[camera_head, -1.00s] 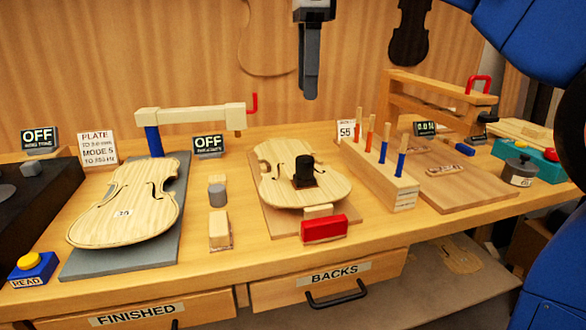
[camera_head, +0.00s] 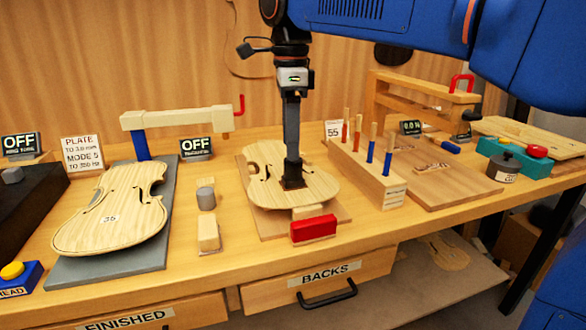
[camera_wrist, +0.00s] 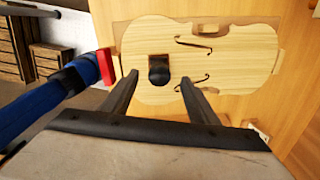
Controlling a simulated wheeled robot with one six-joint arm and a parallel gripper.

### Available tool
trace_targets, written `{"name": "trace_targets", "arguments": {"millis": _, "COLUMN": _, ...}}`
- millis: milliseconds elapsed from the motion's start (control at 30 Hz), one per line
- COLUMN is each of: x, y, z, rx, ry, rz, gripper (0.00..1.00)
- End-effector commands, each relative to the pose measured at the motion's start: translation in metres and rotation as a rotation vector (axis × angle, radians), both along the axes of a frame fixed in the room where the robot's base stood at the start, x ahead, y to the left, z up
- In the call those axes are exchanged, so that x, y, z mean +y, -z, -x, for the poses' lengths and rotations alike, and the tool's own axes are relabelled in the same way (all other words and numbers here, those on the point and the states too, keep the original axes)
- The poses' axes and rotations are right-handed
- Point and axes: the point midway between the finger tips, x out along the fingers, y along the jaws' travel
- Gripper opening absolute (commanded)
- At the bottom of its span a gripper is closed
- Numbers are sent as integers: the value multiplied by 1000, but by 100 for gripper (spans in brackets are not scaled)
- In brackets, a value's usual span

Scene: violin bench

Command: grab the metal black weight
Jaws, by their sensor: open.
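The black weight stands on the pale violin plate (camera_head: 318,186) in the middle of the bench. In the wrist view the weight (camera_wrist: 159,72) shows as a round black knob on a dark square base. My gripper (camera_wrist: 158,80) is open, with one finger on each side of the weight in that view and nothing held. In the head view my gripper (camera_head: 292,172) points down over the plate and hides most of the weight. I cannot tell whether the fingers touch it.
A red block (camera_head: 313,228) sits at the plate's front edge. A wooden rack of colored-handled tools (camera_head: 368,172) stands close on the right. A second violin plate (camera_head: 110,212) lies on a grey board at left.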

Motion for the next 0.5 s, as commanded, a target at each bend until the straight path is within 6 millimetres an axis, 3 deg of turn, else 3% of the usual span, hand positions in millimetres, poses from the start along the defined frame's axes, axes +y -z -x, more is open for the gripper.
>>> {"name": "trace_targets", "arguments": {"millis": 500, "x": -6, "y": 51, "z": 0, "rx": 1, "ry": 0, "rz": 0, "gripper": 54}}
